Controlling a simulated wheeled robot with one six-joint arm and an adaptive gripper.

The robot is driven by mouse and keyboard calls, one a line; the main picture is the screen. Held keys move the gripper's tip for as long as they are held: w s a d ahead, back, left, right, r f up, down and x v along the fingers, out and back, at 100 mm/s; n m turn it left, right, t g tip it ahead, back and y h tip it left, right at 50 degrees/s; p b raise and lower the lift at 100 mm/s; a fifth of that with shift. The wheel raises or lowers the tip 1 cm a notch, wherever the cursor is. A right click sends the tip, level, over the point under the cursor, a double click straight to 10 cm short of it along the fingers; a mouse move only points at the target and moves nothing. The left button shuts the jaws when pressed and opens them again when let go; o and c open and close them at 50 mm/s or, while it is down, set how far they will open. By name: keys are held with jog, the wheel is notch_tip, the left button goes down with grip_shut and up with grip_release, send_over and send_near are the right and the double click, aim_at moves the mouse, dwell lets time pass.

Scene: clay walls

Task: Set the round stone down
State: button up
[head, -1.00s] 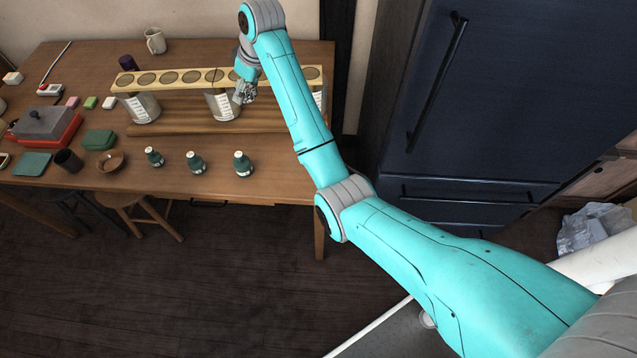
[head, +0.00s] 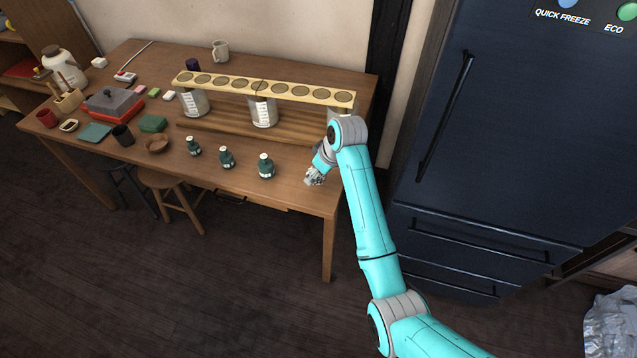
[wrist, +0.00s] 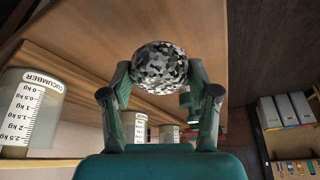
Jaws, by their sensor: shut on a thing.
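The round stone, speckled black, grey and white, shows in the wrist view (wrist: 159,68) between the fingertips. My gripper (wrist: 159,80) is shut on it. In the head view my gripper (head: 314,177) is at the right front part of the wooden table (head: 300,200), to the right of the green bottles. The stone is too small there to make out clearly. I cannot tell whether it touches the tabletop.
A long board with round spots (head: 262,86) rests on labelled containers (head: 263,112) behind my gripper. Several small green bottles, the nearest one (head: 265,166), stand to the left. A dark blue fridge (head: 500,130) stands to the right. The table's front right corner looks bare.

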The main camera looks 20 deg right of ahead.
aim_at(317, 188)
jog(key=shift+f, duration=2.2)
jog(key=shift+f, duration=0.1)
jog(key=o, duration=1.4)
jog(key=shift+c, duration=0.2)
jog(key=v, duration=1.2)
